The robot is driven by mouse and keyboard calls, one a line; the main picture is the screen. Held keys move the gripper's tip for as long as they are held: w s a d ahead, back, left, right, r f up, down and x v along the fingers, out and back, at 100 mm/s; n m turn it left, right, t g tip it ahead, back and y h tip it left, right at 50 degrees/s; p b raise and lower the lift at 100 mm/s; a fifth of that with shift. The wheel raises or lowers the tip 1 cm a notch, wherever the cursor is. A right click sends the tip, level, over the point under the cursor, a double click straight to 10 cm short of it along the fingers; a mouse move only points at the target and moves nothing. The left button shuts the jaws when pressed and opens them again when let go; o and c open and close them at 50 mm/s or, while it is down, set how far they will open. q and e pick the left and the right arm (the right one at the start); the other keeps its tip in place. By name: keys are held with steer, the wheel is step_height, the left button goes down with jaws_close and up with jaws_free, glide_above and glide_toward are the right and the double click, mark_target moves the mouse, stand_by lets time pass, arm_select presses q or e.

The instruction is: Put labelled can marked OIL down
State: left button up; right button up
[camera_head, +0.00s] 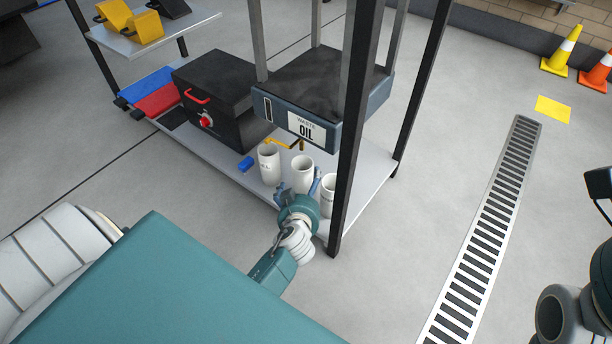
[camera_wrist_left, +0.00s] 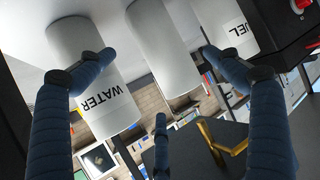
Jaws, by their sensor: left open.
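Three white cans stand in a row on the low shelf. The left can (camera_head: 269,165) has a partly seen label ending in L; in the left wrist view the FUEL can (camera_wrist_left: 225,27) shows at the upper right. The middle can (camera_head: 303,174) shows no readable label, also in the left wrist view (camera_wrist_left: 163,45), so I cannot read OIL on it. The right can (camera_head: 327,196) is partly behind a post; the WATER can (camera_wrist_left: 82,45) is on the left in the wrist view. My left gripper (camera_head: 298,188) is open, its fingers spread on either side of the middle can.
A grey tray (camera_head: 265,108) marked WASTE OIL hangs above the cans. A dark post (camera_head: 357,120) stands close on the right. A blue block (camera_head: 246,164), a brass-coloured handle (camera_wrist_left: 216,140) and a black box (camera_head: 215,85) are nearby.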

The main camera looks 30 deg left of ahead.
arm_select(q)
steer(key=shift+p+v, duration=0.45)
steer(key=shift+v, duration=1.85)
